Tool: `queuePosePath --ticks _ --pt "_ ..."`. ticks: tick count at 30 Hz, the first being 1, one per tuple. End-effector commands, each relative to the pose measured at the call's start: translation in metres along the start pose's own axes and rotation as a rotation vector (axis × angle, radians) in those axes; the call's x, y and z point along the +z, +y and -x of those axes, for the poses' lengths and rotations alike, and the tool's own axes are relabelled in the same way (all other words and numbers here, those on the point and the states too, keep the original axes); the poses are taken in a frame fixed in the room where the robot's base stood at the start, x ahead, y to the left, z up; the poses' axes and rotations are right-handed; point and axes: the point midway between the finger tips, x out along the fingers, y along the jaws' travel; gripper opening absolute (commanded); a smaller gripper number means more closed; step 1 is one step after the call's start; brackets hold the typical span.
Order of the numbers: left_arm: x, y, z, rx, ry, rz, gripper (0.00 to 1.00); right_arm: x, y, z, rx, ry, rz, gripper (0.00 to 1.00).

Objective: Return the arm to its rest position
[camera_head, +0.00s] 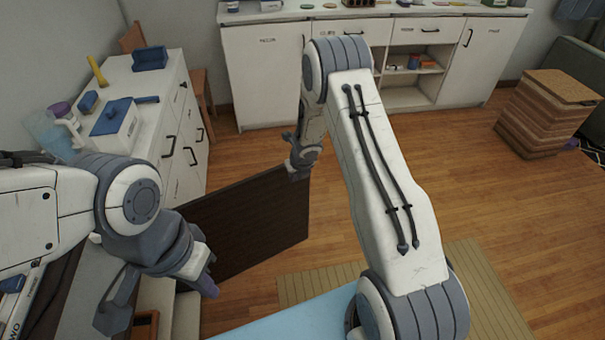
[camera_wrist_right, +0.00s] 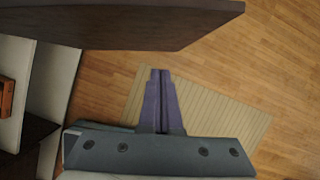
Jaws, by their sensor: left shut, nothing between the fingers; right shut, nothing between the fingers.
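My right arm (camera_head: 375,170) reaches forward and up across the middle of the head view, then bends down at its far end. My right gripper (camera_head: 297,172) is beside the upper right corner of a dark brown panel (camera_head: 250,222); I cannot tell whether they touch. In the right wrist view my right gripper (camera_wrist_right: 160,75) has its purple fingers together with nothing between them, and the panel (camera_wrist_right: 130,22) spans the top. My left gripper (camera_head: 210,288) hangs at the lower left, shut and empty, in front of the panel's left part.
A white cabinet (camera_head: 165,125) with a blue-lidded box (camera_head: 112,118) stands at the left. A long white counter (camera_head: 265,75) runs along the back. A slatted mat (camera_head: 480,285) lies on the wooden floor. A stacked stool (camera_head: 545,115) stands right; floor before it is clear.

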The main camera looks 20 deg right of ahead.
Motion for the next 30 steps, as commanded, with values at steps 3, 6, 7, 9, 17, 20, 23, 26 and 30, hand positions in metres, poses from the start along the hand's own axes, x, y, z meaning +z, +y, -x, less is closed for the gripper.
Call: queuePosePath --ticks 3,6,7,9,17,20,23,26,30 --pt "-0.001 0.001 0.01 0.0 0.0 0.0 0.0 0.002 0.0 0.028 0.0 -0.001 0.001 0.0" --pt "-0.001 0.001 0.014 0.0 0.0 0.0 0.0 0.001 -0.001 0.042 0.0 0.0 0.001 0.0" --pt "-0.001 0.001 0.015 0.0 0.0 0.0 0.0 0.001 -0.001 0.045 0.0 0.0 0.001 0.0" --pt "-0.001 0.001 0.016 0.0 0.0 0.0 0.0 0.001 -0.001 0.049 0.0 0.001 0.001 0.0" --pt "-0.001 0.001 0.016 0.0 0.0 0.0 0.0 0.001 0.0 0.055 -0.003 -0.002 -0.009 0.0" --pt "-0.001 0.001 0.016 0.0 0.0 0.0 0.0 0.011 0.008 0.07 -0.025 -0.023 -0.098 0.0" --pt "-0.001 0.001 0.016 0.0 0.0 0.0 0.0 0.026 0.028 0.105 -0.069 -0.067 -0.318 0.0" --pt "-0.001 0.001 0.016 0.0 0.0 0.0 0.0 0.03 0.057 0.156 -0.107 -0.118 -0.654 0.0" --pt "-0.001 0.001 0.016 0.0 0.0 0.0 0.0 0.002 0.1 0.226 -0.133 -0.145 -1.177 0.0"
